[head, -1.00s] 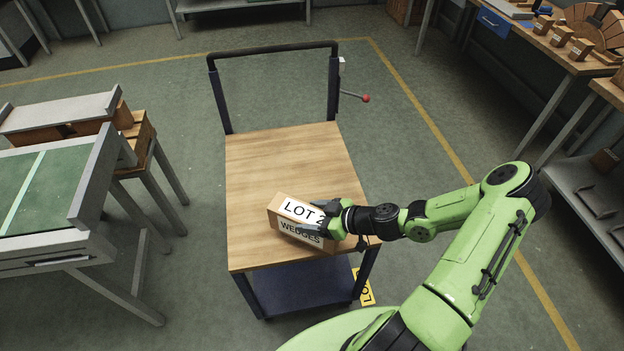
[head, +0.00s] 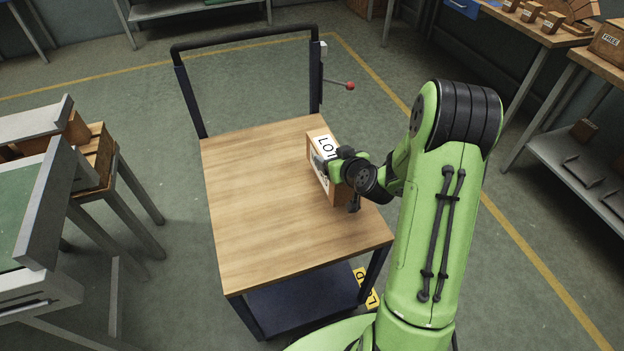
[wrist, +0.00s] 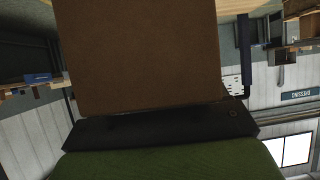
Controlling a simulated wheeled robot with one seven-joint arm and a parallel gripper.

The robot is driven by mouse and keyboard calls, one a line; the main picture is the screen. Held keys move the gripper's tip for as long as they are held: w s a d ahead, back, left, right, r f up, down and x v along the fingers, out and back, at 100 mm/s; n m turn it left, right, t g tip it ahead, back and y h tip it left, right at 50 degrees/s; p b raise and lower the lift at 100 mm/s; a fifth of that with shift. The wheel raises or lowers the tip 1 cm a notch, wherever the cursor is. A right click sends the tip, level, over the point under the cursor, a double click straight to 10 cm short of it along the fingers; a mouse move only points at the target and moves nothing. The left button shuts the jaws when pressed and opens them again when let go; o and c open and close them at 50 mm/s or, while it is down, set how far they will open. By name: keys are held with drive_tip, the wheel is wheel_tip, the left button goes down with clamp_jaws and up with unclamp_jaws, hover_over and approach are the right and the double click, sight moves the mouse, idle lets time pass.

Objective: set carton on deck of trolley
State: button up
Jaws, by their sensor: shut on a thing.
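The carton (head: 320,179) is a brown box with a white label reading "LO", the rest of it covered by my gripper. My gripper (head: 338,170) is shut on the carton at the right edge of the trolley deck (head: 265,215). The deck is a bare wooden top. I cannot tell whether the carton touches the deck or hangs just above it. In the wrist view the carton (wrist: 138,50) fills the upper middle as a plain brown face, and the fingertips are hidden.
The trolley has a dark push handle (head: 245,38) at the back and a red-knobbed lever (head: 349,86) at its right. A green-topped bench (head: 22,215) stands at the left. Shelves with several boxes stand at the right. Most of the deck is clear.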

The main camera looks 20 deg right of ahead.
wheel_tip(320, 180, down, 6)
drive_tip(key=shift+w+b, duration=0.1)
drive_tip(key=shift+b, duration=0.8)
drive_tip(key=o, duration=1.8)
